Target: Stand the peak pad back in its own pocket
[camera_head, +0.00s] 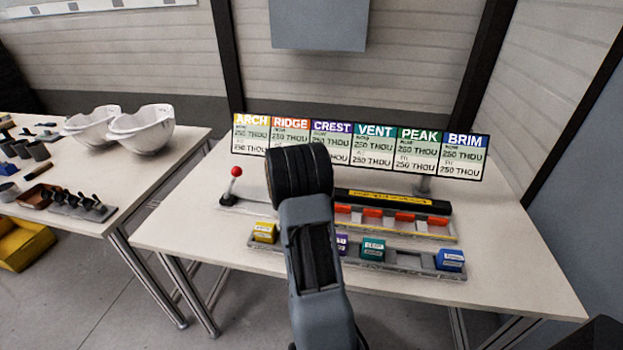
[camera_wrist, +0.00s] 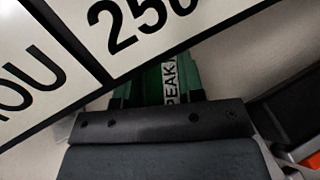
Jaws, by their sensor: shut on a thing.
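The green peak pad (camera_wrist: 149,82), with a white PEAK label, shows in the wrist view. My gripper (camera_wrist: 163,90) is shut on it. The pad is held up close to the display board, and its lower part is hidden behind the gripper body. In the head view my arm hides the gripper and the pad. The pad rack (camera_head: 288,252) lies on the table, with an empty pocket (camera_head: 409,259) between the teal VENT pad (camera_head: 372,250) and the blue BRIM pad (camera_head: 450,260).
The yellow pad (camera_head: 264,232) sits at the rack's left end; the purple pad (camera_head: 342,245) is partly hidden by my arm. Behind stand a fixture with red blocks (camera_head: 405,217), a red-knobbed lever (camera_head: 235,173) and the display board (camera_head: 373,144). The table's front is clear.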

